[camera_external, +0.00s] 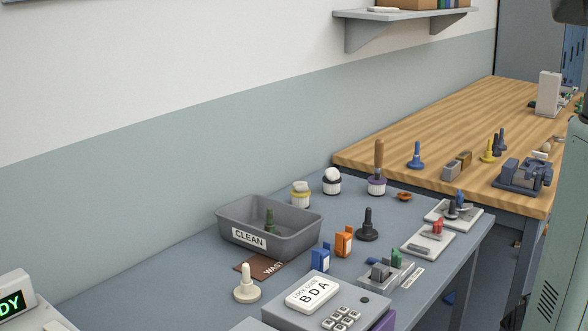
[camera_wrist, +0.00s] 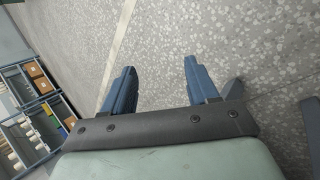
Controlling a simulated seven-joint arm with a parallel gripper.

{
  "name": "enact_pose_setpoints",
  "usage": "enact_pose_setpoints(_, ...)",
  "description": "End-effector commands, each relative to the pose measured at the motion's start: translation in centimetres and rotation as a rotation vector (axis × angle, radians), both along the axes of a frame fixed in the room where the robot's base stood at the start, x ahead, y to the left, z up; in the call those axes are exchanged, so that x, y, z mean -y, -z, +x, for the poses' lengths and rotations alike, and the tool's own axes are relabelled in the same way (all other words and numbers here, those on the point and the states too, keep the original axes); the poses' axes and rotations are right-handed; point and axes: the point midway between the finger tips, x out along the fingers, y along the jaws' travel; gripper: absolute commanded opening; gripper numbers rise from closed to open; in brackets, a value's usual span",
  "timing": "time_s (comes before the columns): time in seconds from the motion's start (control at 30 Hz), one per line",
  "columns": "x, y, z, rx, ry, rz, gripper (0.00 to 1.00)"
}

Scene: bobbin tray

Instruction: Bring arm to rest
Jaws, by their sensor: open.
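My gripper (camera_wrist: 160,88) shows in the wrist view with its two blue fingers spread apart. Nothing is between them, and speckled floor lies beyond. In the external view only part of my arm shows at the right edge, and the gripper is out of that picture. The grey tray labelled CLEAN (camera_external: 307,227) stands on the grey bench, with a green bobbin-like piece (camera_external: 270,222) inside. A cream piece (camera_external: 246,284) and a black piece (camera_external: 368,226) stand upright on the bench.
A lock box (camera_external: 368,302) with a BDA card and keypad stands at the bench front. Blue (camera_external: 321,257) and orange (camera_external: 343,241) blocks stand behind it. A wooden table (camera_external: 400,145) holds several tools at the back right. A shelf (camera_external: 350,16) hangs on the wall.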

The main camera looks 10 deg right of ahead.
Motion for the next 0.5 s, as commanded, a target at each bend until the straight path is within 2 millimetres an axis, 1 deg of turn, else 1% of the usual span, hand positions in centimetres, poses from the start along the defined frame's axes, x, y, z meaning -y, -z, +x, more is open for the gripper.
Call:
enact_pose_setpoints(0.03, -3.2, -0.2, -2.1, -0.022, 0.012, 0.043, 0.59)
enact_pose_setpoints(0.07, -4.8, -0.2, -3.0, -0.035, 0.022, 0.069, 0.59)
enact_pose_setpoints(0.1, -6.8, -0.1, -4.3, -0.052, 0.036, 0.105, 0.59)
enact_pose_setpoints(0.17, -9.9, -0.1, -6.4, -0.083, 0.054, 0.159, 0.59)
enact_pose_setpoints(0.2, -11.9, -0.2, -7.7, -0.101, 0.068, 0.196, 0.59)
enact_pose_setpoints(0.27, -14.9, -0.5, -9.9, -0.134, 0.085, 0.25, 0.59)
enact_pose_setpoints(0.3, -16.8, -0.7, -11.4, -0.158, 0.099, 0.286, 0.59)
enact_pose_setpoints(0.37, -19.6, -1.2, -13.7, -0.195, 0.117, 0.34, 0.59)
enact_pose_setpoints(0.4, -21.4, -1.6, -15.2, -0.219, 0.13, 0.376, 0.59)
enact_pose_setpoints(0.47, -23.8, -2.3, -17.4, -0.255, 0.146, 0.426, 0.59)
enact_pose_setpoints(0.5, -25.3, -2.7, -18.8, -0.28, 0.157, 0.458, 0.59)
